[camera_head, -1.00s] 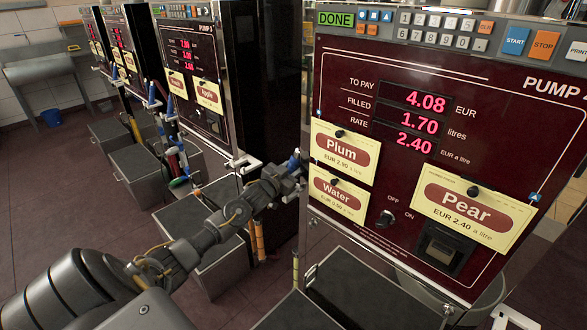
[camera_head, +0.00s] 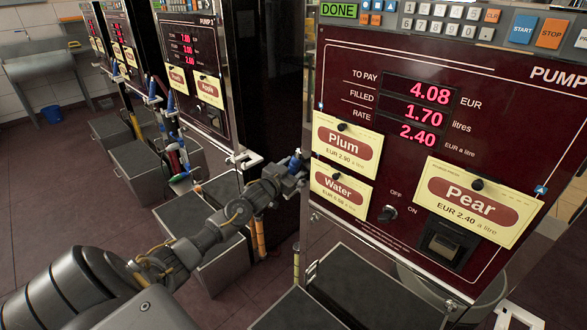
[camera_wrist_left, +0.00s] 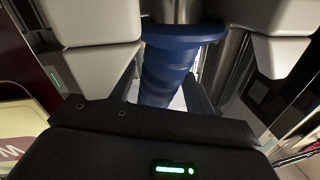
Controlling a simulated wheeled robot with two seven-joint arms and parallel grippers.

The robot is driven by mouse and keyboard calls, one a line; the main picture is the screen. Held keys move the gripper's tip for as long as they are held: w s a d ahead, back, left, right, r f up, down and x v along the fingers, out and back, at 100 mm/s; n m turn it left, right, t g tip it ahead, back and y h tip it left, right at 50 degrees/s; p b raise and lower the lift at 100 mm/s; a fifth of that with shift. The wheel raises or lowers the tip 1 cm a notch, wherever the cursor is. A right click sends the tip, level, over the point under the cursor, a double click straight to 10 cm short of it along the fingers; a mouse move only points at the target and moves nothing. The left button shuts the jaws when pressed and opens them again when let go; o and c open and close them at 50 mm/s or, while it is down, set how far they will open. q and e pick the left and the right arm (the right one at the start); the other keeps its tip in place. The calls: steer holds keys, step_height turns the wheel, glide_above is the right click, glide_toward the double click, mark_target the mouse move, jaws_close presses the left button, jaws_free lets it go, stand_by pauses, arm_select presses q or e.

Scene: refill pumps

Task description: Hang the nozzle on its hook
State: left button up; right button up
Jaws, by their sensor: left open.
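The blue nozzle (camera_head: 297,158) is at the left side of the near pump (camera_head: 480,120), beside the Plum label. My left gripper (camera_head: 291,173) is at the nozzle, at the end of my arm. In the left wrist view, the ribbed blue nozzle (camera_wrist_left: 172,65) stands between the two spread fingers, with a gap visible on either side. My left gripper (camera_wrist_left: 185,35) is open around it. The hook is hidden behind the gripper and nozzle, so I cannot tell how the nozzle sits on it. My right gripper is not in view.
The near pump's display (camera_head: 418,110) reads 4.08, 1.70 and 2.40, and a green DONE sign (camera_head: 338,10) is lit. Another pump (camera_head: 195,75) stands at left with hanging nozzles. Grey bins (camera_head: 370,290) stand below the near pump.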

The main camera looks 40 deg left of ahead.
arm_select(q)
steer(key=shift+d+f, duration=0.15)
steer(key=s, duration=1.1)
steer(key=shift+b, duration=0.3)
steer(key=shift+w, duration=0.1)
